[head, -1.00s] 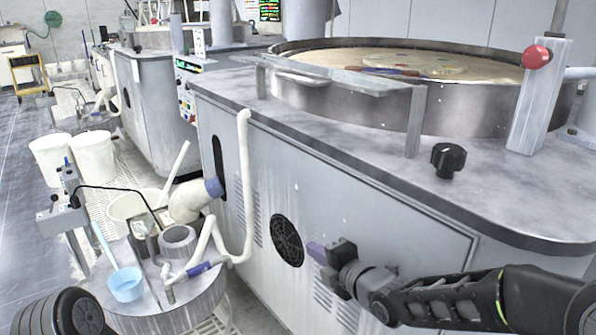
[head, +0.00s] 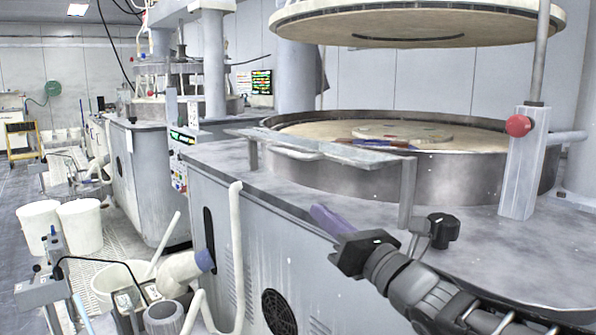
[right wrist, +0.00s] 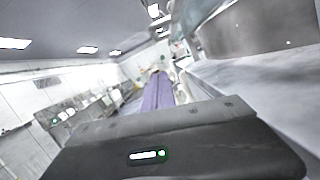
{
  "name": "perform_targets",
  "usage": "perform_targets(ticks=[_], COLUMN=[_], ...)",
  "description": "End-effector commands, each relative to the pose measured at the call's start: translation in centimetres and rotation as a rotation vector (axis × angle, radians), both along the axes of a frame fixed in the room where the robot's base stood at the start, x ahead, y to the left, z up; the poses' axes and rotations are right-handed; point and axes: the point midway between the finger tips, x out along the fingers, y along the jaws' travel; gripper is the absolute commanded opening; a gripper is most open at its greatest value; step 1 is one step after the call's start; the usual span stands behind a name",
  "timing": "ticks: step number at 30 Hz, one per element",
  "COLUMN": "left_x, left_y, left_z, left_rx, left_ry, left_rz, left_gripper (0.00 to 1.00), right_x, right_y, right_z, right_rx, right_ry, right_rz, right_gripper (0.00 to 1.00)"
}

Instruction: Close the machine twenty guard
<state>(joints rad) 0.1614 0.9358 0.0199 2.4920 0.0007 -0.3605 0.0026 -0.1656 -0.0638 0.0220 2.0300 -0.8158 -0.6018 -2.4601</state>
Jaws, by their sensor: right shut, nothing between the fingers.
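The nearest polishing machine has a grey cabinet (head: 240,215) and a round metal basin (head: 460,175) on its top. A flat grey guard rail (head: 330,147) on upright posts runs along the basin's front left edge. I cannot tell whether this rail is the guard named in the task. My right gripper (head: 325,217) has purple fingers and is shut and empty. In the head view it shows in front of the worktop's front edge, below the rail and left of its near post. Its fingers also show in the right wrist view (right wrist: 158,92). My left gripper is out of view.
A round plate (head: 420,25) hangs above the basin. A black knob (head: 443,230) and a post with a red button (head: 518,125) stand on the worktop at right. White buckets (head: 80,225) and pipes (head: 185,270) crowd the floor at left.

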Motion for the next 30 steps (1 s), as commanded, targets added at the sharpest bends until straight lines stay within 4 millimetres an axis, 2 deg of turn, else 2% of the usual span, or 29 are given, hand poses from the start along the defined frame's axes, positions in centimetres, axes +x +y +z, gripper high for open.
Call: perform_targets(ticks=[8, 18, 21, 24, 30], left_x=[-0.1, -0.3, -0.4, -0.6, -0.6], left_y=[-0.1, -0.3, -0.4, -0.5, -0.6], left_z=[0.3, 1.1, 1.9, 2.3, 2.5], left_rx=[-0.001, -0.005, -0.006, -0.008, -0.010], left_ry=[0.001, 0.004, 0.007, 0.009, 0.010], left_rz=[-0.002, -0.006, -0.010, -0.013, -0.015], left_gripper=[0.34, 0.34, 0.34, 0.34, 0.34], right_x=[2.6, 8.1, 8.3, 8.4, 8.5], right_y=[1.7, 5.3, 4.7, 4.6, 4.4], right_z=[0.7, 2.3, 4.4, 5.4, 6.2], right_rx=[0.001, 0.002, 0.002, 0.002, 0.002], right_ry=[0.002, 0.003, 0.000, 0.000, 0.001], right_rz=[0.002, 0.002, -0.002, 0.000, 0.000], right_gripper=[0.00, 0.00, 0.00, 0.00, 0.00])
